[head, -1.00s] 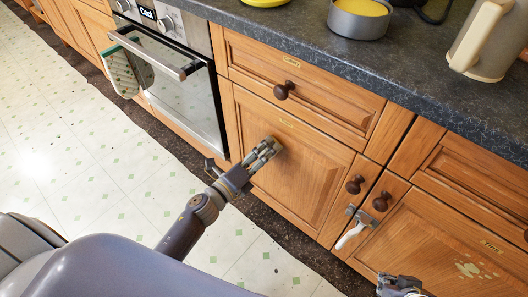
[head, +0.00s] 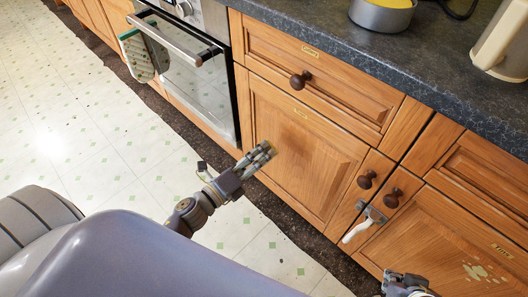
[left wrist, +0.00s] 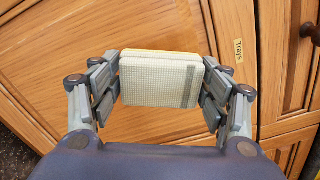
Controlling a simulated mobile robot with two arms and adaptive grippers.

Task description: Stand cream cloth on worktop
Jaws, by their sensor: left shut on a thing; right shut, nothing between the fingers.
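The cream cloth (left wrist: 160,82) is a folded, block-like bundle with a fine grid weave and a grey stripe near its right side. My left gripper (head: 262,157) is shut on it, with fingers against its left and right sides in the left wrist view. In the head view the fingers mostly hide the cloth. The gripper is in front of the cabinet door, below the worktop's level. The dark speckled worktop (head: 425,88) runs above the cabinets. My right gripper (head: 405,284) is shut and empty, low at the bottom right.
A grey round tin (head: 382,17) and a beige jug (head: 505,42) stand on the worktop. An oven (head: 190,75) with a towel (head: 136,56) over its handle is at left. Dark knobs (head: 300,80) and a white-handled latch (head: 362,226) stick out from the cabinet fronts.

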